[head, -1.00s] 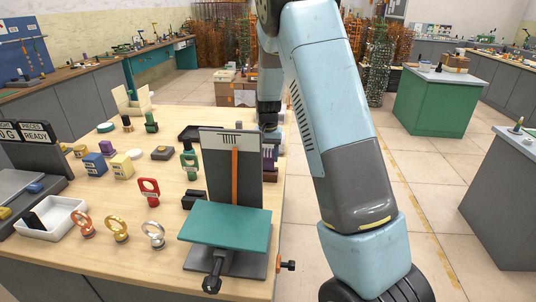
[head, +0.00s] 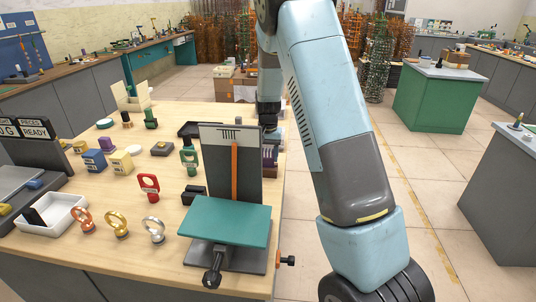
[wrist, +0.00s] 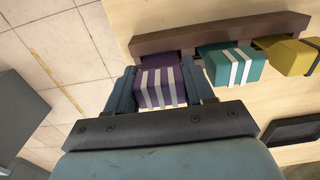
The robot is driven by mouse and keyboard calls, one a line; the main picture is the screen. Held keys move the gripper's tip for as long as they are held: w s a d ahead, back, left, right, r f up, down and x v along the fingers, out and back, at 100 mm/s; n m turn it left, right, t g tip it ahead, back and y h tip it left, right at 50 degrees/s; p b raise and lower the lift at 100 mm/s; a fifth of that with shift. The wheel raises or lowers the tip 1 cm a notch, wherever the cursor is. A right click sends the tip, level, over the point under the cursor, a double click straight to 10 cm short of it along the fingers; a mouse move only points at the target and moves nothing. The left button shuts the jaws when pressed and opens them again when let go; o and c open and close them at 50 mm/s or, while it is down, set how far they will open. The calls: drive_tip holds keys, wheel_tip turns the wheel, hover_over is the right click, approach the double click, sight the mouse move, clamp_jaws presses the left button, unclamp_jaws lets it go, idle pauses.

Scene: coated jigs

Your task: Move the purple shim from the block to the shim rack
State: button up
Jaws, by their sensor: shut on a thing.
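The purple shim (wrist: 161,86) with white stripes is between the two fingers of my gripper (wrist: 158,72) in the wrist view. My gripper is shut on it. The shim is at the left end of a dark brown bar with slots (wrist: 150,42), which looks like the shim rack. I cannot tell whether the shim is seated in it. A teal shim (wrist: 235,66) with two white stripes sits just right of it. In the head view a small purple patch (head: 270,154) shows beside the upright grey plate, which partly hides that spot. I cannot identify the block.
A yellow piece (wrist: 288,57) sits further right along the bar. A dark tray (wrist: 292,130) lies nearby. In the head view, a fixture with an upright grey plate (head: 221,168) and a teal plate (head: 228,224) stands close by. Floor (head: 420,200) is open to the right.

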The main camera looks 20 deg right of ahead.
drive_tip(key=shift+f, duration=0.7)
drive_tip(key=o, duration=1.4)
drive_tip(key=shift+c, duration=0.2)
wheel_tip(320, 180, up, 14)
drive_tip(key=shift+f, duration=0.15)
